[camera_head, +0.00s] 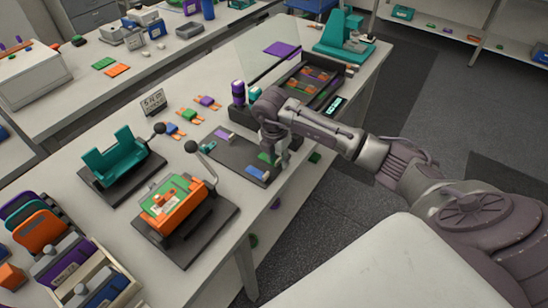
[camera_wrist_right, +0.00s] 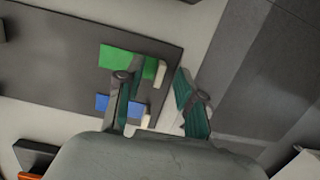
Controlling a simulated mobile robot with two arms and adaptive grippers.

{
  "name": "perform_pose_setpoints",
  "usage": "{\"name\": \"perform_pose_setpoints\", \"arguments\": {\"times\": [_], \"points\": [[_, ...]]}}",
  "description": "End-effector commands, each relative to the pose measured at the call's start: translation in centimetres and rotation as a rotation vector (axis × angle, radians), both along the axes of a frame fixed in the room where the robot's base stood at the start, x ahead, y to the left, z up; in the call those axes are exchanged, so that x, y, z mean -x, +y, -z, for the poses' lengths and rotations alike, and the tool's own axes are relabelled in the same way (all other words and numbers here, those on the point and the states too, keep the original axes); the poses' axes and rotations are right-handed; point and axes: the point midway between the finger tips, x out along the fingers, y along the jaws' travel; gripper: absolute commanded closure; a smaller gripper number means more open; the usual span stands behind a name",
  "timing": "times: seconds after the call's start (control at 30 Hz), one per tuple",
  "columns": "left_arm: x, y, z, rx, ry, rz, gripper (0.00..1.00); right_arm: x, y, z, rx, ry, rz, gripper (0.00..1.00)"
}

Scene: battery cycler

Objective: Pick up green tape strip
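The green tape strip (camera_wrist_right: 122,60) lies on a dark mat (camera_wrist_right: 50,50), with a pale block at its right end in the right wrist view. It also shows in the head view (camera_head: 266,157), partly beside my gripper. My right gripper (camera_wrist_right: 158,72) is open over it. One finger overlaps the green strip in the picture, and the pale end appears between the fingertips. I cannot tell the height gap or any contact. In the head view my right gripper (camera_head: 280,160) points down at the mat's right edge. My left gripper is out of view.
A blue strip (camera_head: 257,173) with a pale end lies beside the green one. Several coloured clips (camera_head: 189,116) and a small sign (camera_head: 152,101) lie left of the mat. A dark tray (camera_head: 315,82) stands behind. An orange press (camera_head: 172,200) stands at front left. The table edge is close.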

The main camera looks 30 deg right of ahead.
Motion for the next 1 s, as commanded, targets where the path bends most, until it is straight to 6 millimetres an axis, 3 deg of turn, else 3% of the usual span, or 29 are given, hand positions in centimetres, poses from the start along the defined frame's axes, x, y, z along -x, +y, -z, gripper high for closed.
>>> {"name": "perform_pose_setpoints", "arguments": {"times": [0.27, 0.5, 1.0], "points": [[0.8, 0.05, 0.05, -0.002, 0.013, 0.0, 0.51, -0.06, -0.04, 0.31, 0.001, -0.001, 0.0, 0.64], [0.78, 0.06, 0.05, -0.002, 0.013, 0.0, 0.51, -0.05, -0.05, 0.27, 0.0, -0.001, 0.0, 1.0], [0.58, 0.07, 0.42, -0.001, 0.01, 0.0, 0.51, -0.12, -0.05, -0.46, 0.0, -0.003, 0.0, 1.0]]}}
